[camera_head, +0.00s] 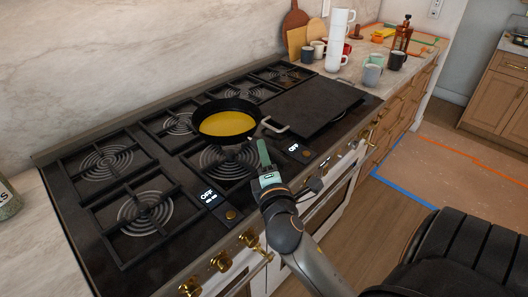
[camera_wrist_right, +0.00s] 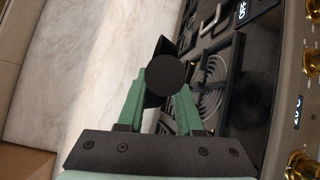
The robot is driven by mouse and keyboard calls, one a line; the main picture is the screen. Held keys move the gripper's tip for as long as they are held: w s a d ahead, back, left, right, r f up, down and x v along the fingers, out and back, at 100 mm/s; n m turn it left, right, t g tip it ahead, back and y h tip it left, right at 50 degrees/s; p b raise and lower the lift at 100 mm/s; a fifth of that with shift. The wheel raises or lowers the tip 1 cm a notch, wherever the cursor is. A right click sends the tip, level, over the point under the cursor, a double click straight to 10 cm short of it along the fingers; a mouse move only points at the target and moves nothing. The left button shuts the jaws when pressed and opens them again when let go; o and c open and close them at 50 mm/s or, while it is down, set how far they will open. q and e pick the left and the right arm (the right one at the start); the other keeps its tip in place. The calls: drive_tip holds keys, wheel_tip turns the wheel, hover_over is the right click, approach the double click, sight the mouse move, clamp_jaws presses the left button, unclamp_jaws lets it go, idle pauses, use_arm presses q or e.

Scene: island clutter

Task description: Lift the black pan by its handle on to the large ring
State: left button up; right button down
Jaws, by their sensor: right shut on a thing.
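The black pan (camera_head: 204,109), with a yellow inside, is over the middle of the stove, above and partly hiding a ring burner (camera_head: 228,165). Whether it rests on the grate or hangs just above is unclear. My right gripper (camera_head: 263,152), with green fingers, is at the pan's front right. In the right wrist view its fingers (camera_wrist_right: 163,95) are shut on a dark round-ended piece (camera_wrist_right: 175,75), which looks like the pan's handle seen end on. Other ring burners show at the left (camera_head: 107,160) and front left (camera_head: 145,208); which is largest is hard to tell. My left gripper is not in view.
A flat black griddle (camera_head: 318,100) lies right of the pan; a grey loop handle (camera_head: 275,126) shows between them. Stacked white cups (camera_head: 338,40), mugs (camera_head: 371,76) and cutting boards (camera_head: 294,25) stand at the back right. Brass knobs (camera_head: 221,261) line the stove's front. The left burners are clear.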

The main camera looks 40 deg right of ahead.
drive_tip(key=shift+a+r, duration=0.1)
drive_tip(key=shift+f+b, duration=3.15)
drive_tip(key=shift+f, duration=0.65)
drive_tip(key=shift+p, duration=0.4)
drive_tip(key=shift+f+b, duration=0.7)
drive_tip(key=shift+f, duration=0.15)
